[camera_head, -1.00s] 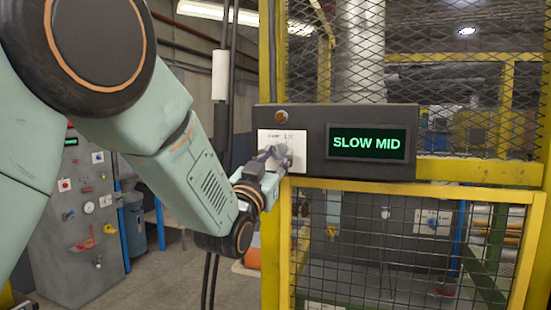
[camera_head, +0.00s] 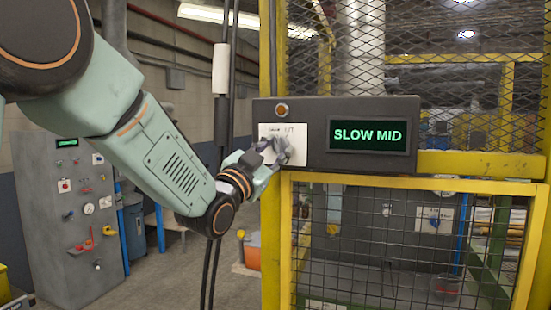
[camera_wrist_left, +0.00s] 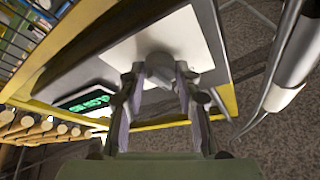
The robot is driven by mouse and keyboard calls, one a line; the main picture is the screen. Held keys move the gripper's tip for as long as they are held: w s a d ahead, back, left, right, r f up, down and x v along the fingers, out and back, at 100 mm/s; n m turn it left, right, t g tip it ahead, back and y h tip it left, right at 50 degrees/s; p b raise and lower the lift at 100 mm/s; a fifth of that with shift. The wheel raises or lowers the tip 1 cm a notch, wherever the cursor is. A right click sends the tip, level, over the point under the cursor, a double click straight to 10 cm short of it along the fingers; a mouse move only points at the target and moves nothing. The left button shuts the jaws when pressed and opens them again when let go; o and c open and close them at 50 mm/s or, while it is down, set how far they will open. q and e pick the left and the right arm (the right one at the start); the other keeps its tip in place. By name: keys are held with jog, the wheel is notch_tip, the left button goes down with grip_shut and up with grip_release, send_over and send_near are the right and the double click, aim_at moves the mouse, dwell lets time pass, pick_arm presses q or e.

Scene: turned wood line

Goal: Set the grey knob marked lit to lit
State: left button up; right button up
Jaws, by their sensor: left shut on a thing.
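My left gripper (camera_head: 276,150) is at the white plate (camera_head: 291,133) on the front of a dark control box (camera_head: 317,159). In the left wrist view its two fingers (camera_wrist_left: 158,86) are closed around the grey knob (camera_wrist_left: 158,66), which sticks out from the white plate (camera_wrist_left: 190,35). The fingers hide most of the knob in the head view, so its pointer direction cannot be read. Small print on the plate is only partly legible. The box's green display (camera_head: 368,135) reads "SLOW MID". My right gripper is not in view.
A yellow guard frame (camera_head: 480,165) with wire mesh stands around and behind the box. Black cables (camera_head: 214,240) hang left of it. A grey cabinet (camera_head: 75,210) with knobs and gauges stands further back left.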

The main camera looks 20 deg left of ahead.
pick_arm(q)
jog(key=m+h, duration=0.1)
jog(key=m, duration=0.2)
jog(key=m+g+h+b, duration=0.1)
jog(key=m, duration=0.1)
jog(key=shift+a+r+m+g, duration=0.2)
jog(key=shift+m+g, duration=0.1)
jog(key=shift+m, duration=0.1)
jog(key=shift+m+g+b, duration=0.55)
jog(key=shift+m+g, duration=0.25)
jog(key=shift+m, duration=1)
jog(key=o, duration=1.2)
jog(key=shift+s+r, duration=0.1)
jog(key=shift+c, duration=0.2)
